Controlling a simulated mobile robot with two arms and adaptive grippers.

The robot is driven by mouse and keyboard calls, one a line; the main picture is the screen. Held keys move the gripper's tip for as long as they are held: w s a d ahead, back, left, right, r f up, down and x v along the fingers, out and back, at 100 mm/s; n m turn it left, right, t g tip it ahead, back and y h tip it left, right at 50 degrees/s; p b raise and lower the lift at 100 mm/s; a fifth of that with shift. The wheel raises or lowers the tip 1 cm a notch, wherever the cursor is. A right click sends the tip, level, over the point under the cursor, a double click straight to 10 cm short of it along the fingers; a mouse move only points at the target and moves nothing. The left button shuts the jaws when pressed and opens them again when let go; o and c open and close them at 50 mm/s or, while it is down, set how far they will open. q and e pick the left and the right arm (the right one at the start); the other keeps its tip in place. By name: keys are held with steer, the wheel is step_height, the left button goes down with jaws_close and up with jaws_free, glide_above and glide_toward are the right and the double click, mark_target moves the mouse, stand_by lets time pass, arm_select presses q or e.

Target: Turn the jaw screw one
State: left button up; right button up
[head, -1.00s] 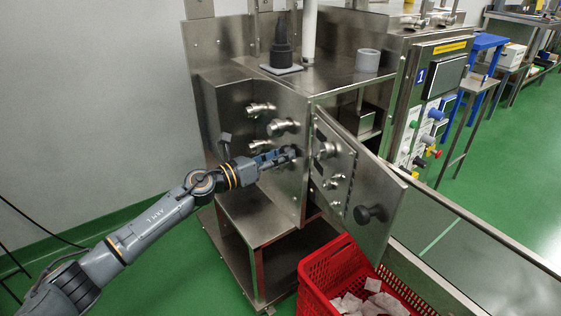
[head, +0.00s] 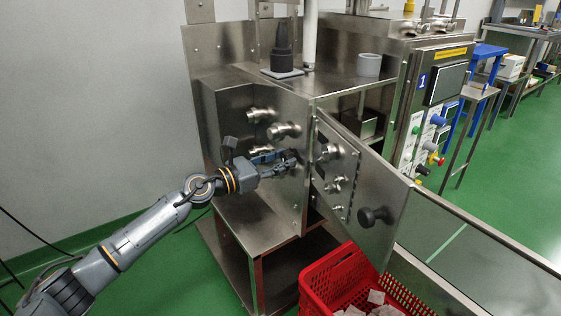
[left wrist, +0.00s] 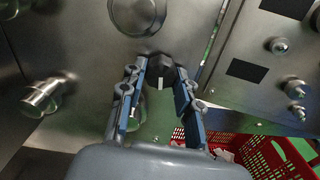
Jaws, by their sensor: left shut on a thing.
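The jaw screw (left wrist: 160,64) shows in the left wrist view as a dark round knob with a small white mark, on the steel front of the machine. My left gripper (left wrist: 163,72) has its two blue-grey fingers on either side of it and is shut on it. In the head view my left gripper (head: 290,158) reaches the steel front just left of the open door's hinge edge, below several shiny round knobs (head: 284,131). The fingers mostly hide the jaw screw there. My right gripper is in neither view.
The open steel door (head: 372,180) with a black knob (head: 377,216) stands to the right of my gripper. A red crate (head: 325,279) with white teabags is on the floor below. The control panel (head: 428,120) is farther right.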

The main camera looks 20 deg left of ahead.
arm_select(q)
steer(key=shift+f, duration=0.2)
steer(key=o, duration=1.1)
steer(key=shift+r, duration=0.1)
steer(key=shift+o, duration=0.2)
steer(key=v, duration=1.2)
